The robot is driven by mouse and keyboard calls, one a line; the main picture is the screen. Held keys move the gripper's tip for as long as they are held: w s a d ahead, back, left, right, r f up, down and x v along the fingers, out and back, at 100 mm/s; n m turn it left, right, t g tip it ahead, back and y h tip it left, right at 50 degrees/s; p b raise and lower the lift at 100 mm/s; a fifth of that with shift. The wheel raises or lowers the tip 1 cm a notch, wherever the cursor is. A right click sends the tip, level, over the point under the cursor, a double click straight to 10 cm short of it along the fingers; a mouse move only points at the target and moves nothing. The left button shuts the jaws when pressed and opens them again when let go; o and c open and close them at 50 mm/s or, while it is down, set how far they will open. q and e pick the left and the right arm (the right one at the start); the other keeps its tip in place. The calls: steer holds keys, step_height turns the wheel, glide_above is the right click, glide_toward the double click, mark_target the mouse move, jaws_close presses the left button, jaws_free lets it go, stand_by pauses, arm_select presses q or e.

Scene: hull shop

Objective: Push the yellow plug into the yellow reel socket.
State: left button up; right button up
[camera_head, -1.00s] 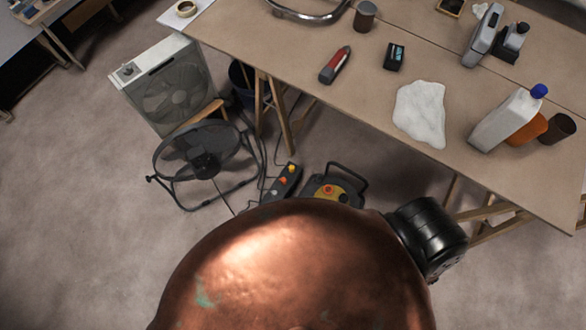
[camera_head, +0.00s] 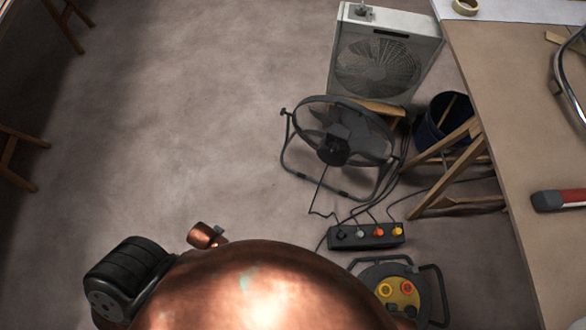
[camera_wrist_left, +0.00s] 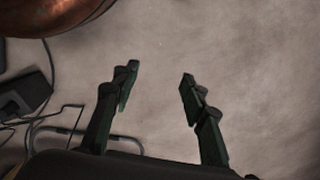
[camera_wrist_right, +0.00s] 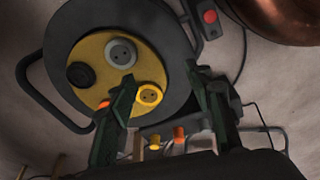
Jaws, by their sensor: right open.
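The reel (camera_head: 363,285) lies on the floor at the lower middle of the head view, its left part hidden by a copper shape. In the right wrist view the reel's yellow face (camera_wrist_right: 95,48) is close, with the yellow socket (camera_wrist_right: 150,96) near its lower right edge. A yellow plug (camera_head: 397,231) stands at the right end of a dark power strip (camera_head: 352,240); a yellow plug also shows in the right wrist view (camera_wrist_right: 155,143). My right gripper (camera_wrist_right: 160,78) is open and empty before the reel face. My left gripper (camera_wrist_left: 159,73) is open and empty over bare floor.
An orange plug (camera_head: 378,232) is beside the yellow one. A round fan (camera_head: 335,150), a box fan (camera_head: 385,65) and a bucket (camera_head: 435,130) stand behind the strip, with loose cables between. A table (camera_head: 500,90) is at the right.

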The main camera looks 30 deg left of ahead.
arm_select(q)
step_height(320, 180, up, 6)
steer(key=b, duration=0.4)
arm_select(e)
steer(key=w+a+r+n+y, duration=0.1)
steer(key=w+a+r+n, duration=0.2)
steer(key=w+a+n, duration=0.3)
steer(key=w+a+f+n+t+y, duration=0.15)
steer(key=w+a+f+n, duration=0.25)
steer(key=w+a+n, duration=0.4)
steer(key=n+t+h, duration=0.1)
steer(key=n+h, duration=0.1)
steer(key=n, duration=1.8)
glide_above(397, 231)
steer(key=s+d, duration=0.2)
step_height(397, 231, down, 8)
arm_select(q)
steer(key=s+d+f+h, duration=0.1)
steer(key=s+d, duration=0.1)
steer(key=d, duration=0.4)
steer(key=shift+s+f+g, duration=0.15)
steer(key=shift+s+g, duration=0.25)
arm_select(e)
steer(key=shift+w+a+r, duration=0.1)
steer(key=shift+w+a, duration=0.05)
steer(key=shift+a, duration=0.15)
